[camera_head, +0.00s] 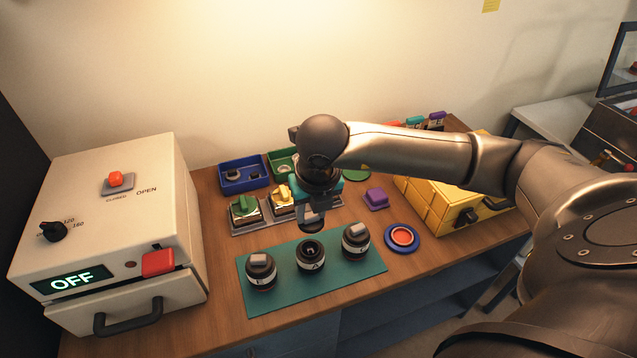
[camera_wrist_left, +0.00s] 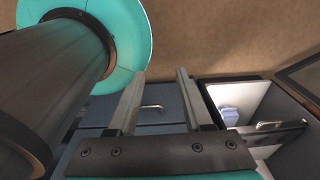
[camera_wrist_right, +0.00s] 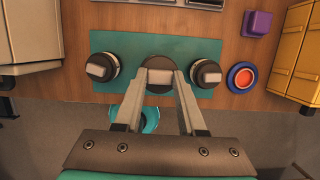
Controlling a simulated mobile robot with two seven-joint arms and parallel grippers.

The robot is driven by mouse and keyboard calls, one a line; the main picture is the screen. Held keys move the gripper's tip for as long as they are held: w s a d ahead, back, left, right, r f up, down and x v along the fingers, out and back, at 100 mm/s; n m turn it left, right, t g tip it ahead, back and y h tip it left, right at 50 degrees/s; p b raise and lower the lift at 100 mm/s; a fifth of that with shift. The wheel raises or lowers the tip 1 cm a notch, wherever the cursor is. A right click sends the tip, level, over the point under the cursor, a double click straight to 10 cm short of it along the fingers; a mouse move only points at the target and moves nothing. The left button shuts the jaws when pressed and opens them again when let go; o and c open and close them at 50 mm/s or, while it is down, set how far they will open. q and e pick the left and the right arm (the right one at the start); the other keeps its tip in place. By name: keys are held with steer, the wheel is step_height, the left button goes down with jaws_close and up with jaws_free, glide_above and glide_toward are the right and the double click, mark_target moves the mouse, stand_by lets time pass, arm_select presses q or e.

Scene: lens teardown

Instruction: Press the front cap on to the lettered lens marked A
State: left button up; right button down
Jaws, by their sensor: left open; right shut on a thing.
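The lens marked A (camera_head: 311,262) stands upright on the teal mat in the middle of a row of three, its dark top uncovered. My right gripper (camera_head: 312,208) is shut on the front cap (camera_head: 312,226), a dark disc with a pale grip block, and holds it above and slightly behind lens A, apart from it. In the right wrist view the cap (camera_wrist_right: 159,86) sits between the fingertips (camera_wrist_right: 160,74) and hides lens A. My left gripper (camera_wrist_left: 159,76) is open and empty in the left wrist view; it is outside the head view.
The lens marked E (camera_head: 262,276) and another lens (camera_head: 356,245) stand either side on the teal mat (camera_head: 286,294), both with grip blocks on top. A red button in a blue ring (camera_head: 402,236) is at right. A white OFF machine (camera_head: 100,220) is at left; yellow drawers (camera_head: 440,207) are right.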

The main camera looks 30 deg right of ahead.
mark_target(311, 227)
steer(key=shift+s+a+f, duration=0.15)
steer(key=shift+s+a, duration=0.25)
steer(key=shift+a, duration=0.15)
steer(key=shift+d+f+b, duration=0.15)
steer(key=shift+f+b, duration=0.2)
steer(key=shift+f, duration=0.7)
steer(key=shift+f+b, duration=0.75)
steer(key=shift+f, duration=0.05)
arm_select(q)
steer(key=shift+f+b, duration=1.25)
steer(key=shift+f, duration=0.95)
arm_select(e)
steer(key=shift+f, duration=1.35)
arm_select(q)
steer(key=shift+f+b, duration=0.8)
steer(key=shift+f, duration=0.05)
arm_select(e)
steer(key=shift+f, duration=0.2)
